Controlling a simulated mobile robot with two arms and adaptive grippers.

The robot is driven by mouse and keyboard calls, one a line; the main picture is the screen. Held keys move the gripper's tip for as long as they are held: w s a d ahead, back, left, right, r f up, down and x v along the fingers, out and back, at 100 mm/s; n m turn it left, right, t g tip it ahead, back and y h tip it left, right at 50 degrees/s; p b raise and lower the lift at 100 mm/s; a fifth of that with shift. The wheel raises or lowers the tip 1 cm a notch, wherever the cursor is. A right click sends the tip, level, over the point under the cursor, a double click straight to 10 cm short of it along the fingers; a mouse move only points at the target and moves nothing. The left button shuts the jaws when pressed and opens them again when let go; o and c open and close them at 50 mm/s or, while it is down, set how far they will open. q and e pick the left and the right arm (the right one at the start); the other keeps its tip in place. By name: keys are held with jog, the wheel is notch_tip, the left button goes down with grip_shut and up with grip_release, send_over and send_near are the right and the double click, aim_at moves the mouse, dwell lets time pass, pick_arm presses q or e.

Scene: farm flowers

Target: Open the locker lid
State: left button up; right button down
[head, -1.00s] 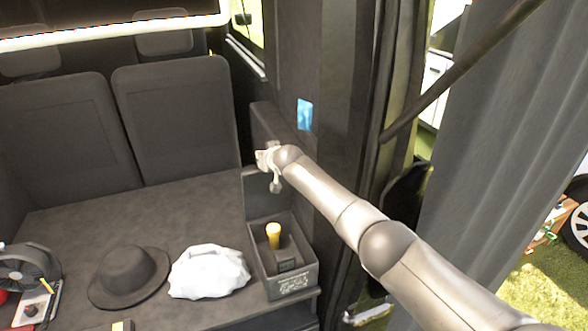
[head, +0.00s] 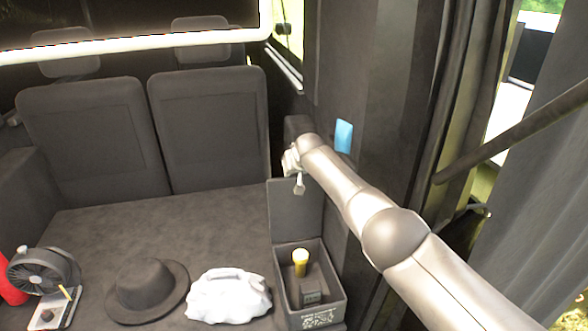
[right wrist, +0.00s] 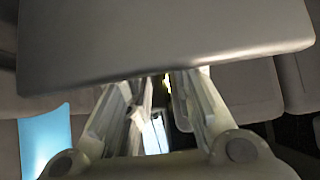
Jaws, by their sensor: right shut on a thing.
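The locker is an open dark grey box (head: 335,295) at the lower right of the platform in the head view. Its grey lid (head: 295,215) stands roughly upright at the back of the box. A yellow-topped item (head: 301,260) stands inside. My right gripper (head: 298,182) is at the lid's top edge and shut on it. The right wrist view shows a grey panel (right wrist: 160,40) across the top, with its edge at the gripper's fingers (right wrist: 155,95); the exact contact is hard to see. My left gripper is out of view.
A white crumpled bag (head: 228,296), a dark hat (head: 147,290), and a small fan (head: 42,270) lie along the platform's front. Bare platform (head: 160,225) lies behind them, before the seats (head: 210,125). A dark side wall (head: 345,60) stands close beside my arm.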

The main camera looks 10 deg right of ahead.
jog(key=c, duration=1.5)
grip_release()
jog(key=shift+s+f+g, duration=0.15)
jog(key=shift+s+f, duration=0.15)
jog(key=shift+f, duration=0.3)
jog(key=shift+s+f+g, duration=0.15)
jog(key=shift+s+f, duration=0.1)
jog(key=shift+f, duration=0.35)
jog(key=shift+c, duration=0.2)
jog(key=o, duration=0.3)
jog(key=shift+s+a+r, duration=0.1)
jog(key=shift+r, duration=0.1)
notch_tip(320, 180, up, 12)
jog(key=shift+w+a, duration=0.2)
jog(key=shift+w, duration=0.25)
